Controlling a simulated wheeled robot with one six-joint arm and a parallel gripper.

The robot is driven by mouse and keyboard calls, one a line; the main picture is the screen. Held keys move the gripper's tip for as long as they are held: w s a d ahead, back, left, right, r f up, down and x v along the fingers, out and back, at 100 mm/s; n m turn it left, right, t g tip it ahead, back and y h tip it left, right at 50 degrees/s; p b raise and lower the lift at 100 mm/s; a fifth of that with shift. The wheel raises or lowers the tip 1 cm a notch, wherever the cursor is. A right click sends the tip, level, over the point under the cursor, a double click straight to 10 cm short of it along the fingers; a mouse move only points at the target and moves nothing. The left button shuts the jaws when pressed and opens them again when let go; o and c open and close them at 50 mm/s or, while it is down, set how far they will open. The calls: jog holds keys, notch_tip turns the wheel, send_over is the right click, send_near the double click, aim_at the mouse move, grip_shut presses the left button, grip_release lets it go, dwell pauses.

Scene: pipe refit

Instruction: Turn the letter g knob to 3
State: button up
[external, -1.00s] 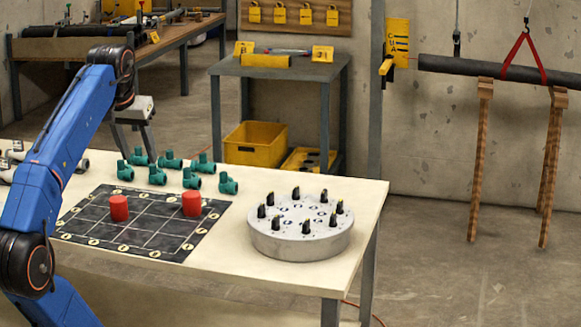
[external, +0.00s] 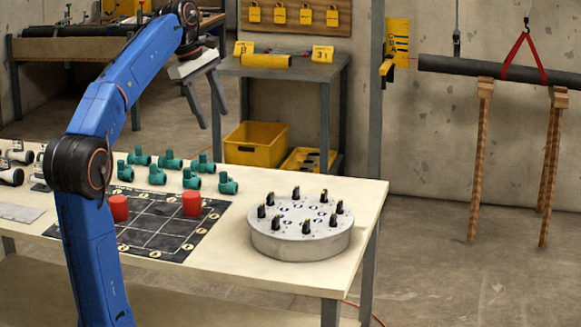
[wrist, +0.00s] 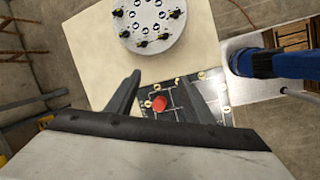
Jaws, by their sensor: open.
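A round grey drum (external: 300,241) stands on the right part of the white table. Several black knobs (external: 296,192) stand in a ring on its top, with small marks between them too small to read. I cannot tell which knob is the letter g one. The drum (wrist: 183,47) also shows at the top of the wrist view with its knobs (wrist: 142,44). My gripper (external: 203,107) is raised above and behind the table, left of the drum and apart from it. In the wrist view my gripper (wrist: 157,92) is open and empty, its two fingers spread.
A black grid mat (external: 165,240) with red cylinders (external: 192,204) lies left of the drum. Several teal pipe fittings (external: 157,175) stand along the table's back. A grey side table (external: 285,68) stands behind. The table (external: 285,282) is clear in front of the drum.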

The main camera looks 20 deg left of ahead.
jog(key=w+d+f+n+g+h, duration=0.1)
jog(key=w+d+f+n+g, duration=0.1)
jog(key=w+d+n, duration=0.45)
jog(key=m, duration=0.1)
send_near(270, 193)
jog(key=x, duration=0.8)
jog(key=shift+s+f, duration=0.2)
dwell(0.3)
jog(key=c, duration=1.1)
